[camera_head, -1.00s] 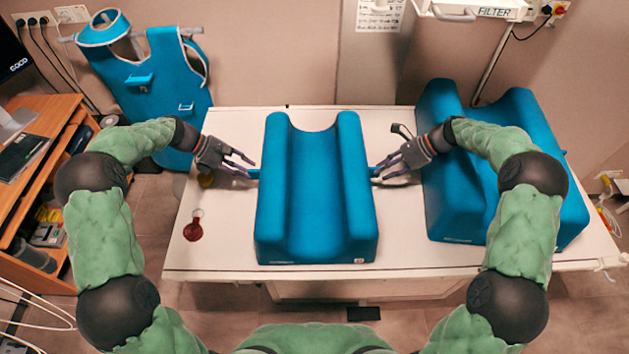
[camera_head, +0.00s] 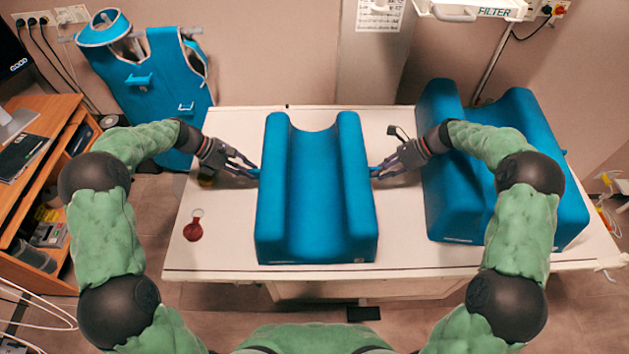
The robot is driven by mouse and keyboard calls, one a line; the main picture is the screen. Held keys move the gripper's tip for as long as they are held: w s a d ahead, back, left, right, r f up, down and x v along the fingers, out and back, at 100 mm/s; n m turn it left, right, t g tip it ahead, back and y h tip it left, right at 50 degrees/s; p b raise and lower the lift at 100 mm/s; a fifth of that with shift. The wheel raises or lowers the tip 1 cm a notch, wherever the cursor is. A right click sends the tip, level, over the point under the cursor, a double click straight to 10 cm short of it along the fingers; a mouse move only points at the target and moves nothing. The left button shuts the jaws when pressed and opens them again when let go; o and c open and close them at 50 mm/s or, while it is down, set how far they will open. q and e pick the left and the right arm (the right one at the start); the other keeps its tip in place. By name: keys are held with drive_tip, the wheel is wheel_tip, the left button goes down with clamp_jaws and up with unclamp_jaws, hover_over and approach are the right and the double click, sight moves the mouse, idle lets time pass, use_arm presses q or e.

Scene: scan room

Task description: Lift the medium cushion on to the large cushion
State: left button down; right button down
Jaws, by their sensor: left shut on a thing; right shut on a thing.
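The medium cushion (camera_head: 316,195) is blue with a groove along its top and stands in the middle of the white table. A small blue tab sticks out at each side. My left gripper (camera_head: 254,171) is shut on the tab at its left side. My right gripper (camera_head: 375,173) is shut on the tab at its right side. The fingers largely hide both tabs. The cushion appears to rest on the table. The large cushion (camera_head: 453,190), also blue and grooved, stands at the right of the table, partly hidden behind my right arm.
The white table (camera_head: 225,245) has free room at its front left, where a red round tag (camera_head: 193,228) lies. A blue apron (camera_head: 150,95) hangs behind at the left. A wooden desk (camera_head: 40,150) stands at the left. A filter box (camera_head: 480,10) is on the back wall.

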drive_tip(key=shift+w+r, duration=0.1)
drive_tip(key=shift+r, duration=0.15)
drive_tip(key=shift+r+p, duration=2.35)
drive_tip(key=shift+p, duration=0.15)
drive_tip(key=shift+r, duration=0.1)
